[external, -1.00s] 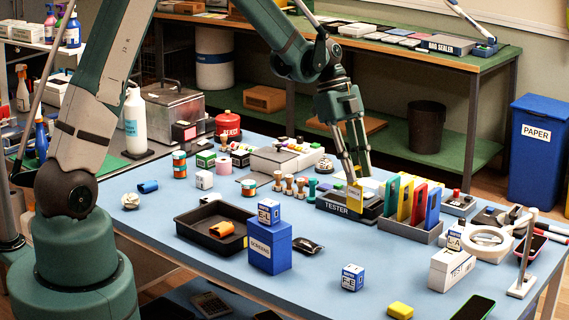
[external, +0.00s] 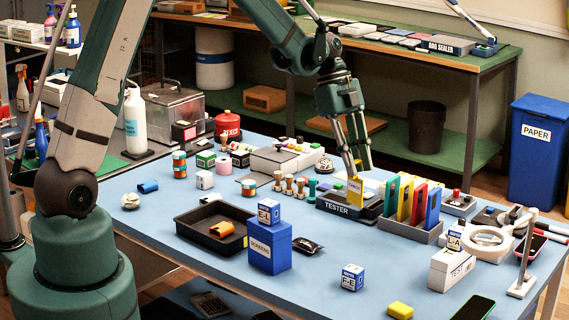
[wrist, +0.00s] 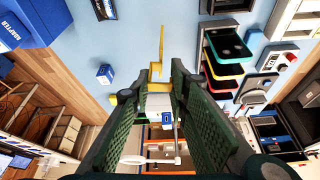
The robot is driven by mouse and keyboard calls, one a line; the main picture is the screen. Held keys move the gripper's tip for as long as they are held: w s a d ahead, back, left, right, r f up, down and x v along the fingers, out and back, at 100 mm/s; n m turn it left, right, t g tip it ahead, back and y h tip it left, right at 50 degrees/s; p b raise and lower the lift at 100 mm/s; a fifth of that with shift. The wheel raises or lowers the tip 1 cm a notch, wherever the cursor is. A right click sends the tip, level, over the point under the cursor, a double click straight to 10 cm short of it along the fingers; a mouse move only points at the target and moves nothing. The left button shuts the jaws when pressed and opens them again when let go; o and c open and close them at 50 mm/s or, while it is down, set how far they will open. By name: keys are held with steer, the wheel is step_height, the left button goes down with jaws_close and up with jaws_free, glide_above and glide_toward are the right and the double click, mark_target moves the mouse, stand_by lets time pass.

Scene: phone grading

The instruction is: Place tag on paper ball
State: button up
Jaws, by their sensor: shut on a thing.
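My gripper (external: 360,170) is over the black TESTER tray (external: 337,208), its fingers pointing down. It is shut on a yellow tag (external: 355,191), which hangs just above or in front of the tester; I cannot tell whether they touch. In the wrist view a thin yellow shape, seemingly the tag (wrist: 161,45), shows between and beyond the fingertips (wrist: 160,70). The crumpled white paper ball (external: 131,201) lies on the blue table at the far left, well apart from my gripper.
A black tray (external: 196,240) with an orange item and a blue box (external: 268,247) with a cube on top lie between gripper and paper ball.

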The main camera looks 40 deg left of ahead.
steer(key=shift+a, duration=0.15)
steer(key=s+a+r+n+t+p, duration=0.1)
steer(key=s+a+n+p, duration=0.15)
steer(key=a, duration=1.45)
steer(key=s+a+r+n+t+p, duration=0.1)
steer(key=s+a+r+n, duration=0.15)
steer(key=a, duration=1.45)
steer(key=s+a+n+p, duration=0.1)
steer(key=s+a+n, duration=0.2)
steer(key=s+a, duration=0.7)
steer(key=s+a+r+n+t+y+p, duration=0.1)
steer(key=s+a+n, duration=0.1)
steer(key=s+a, duration=0.9)
steer(key=a, duration=0.4)
steer(key=shift+a+r+n+t+p, duration=0.3)
steer(key=shift+a+n+p, duration=0.05)
steer(key=shift+a+n, duration=0.05)
steer(key=shift+f, duration=0.15)
steer(key=shift+f, duration=2.8)
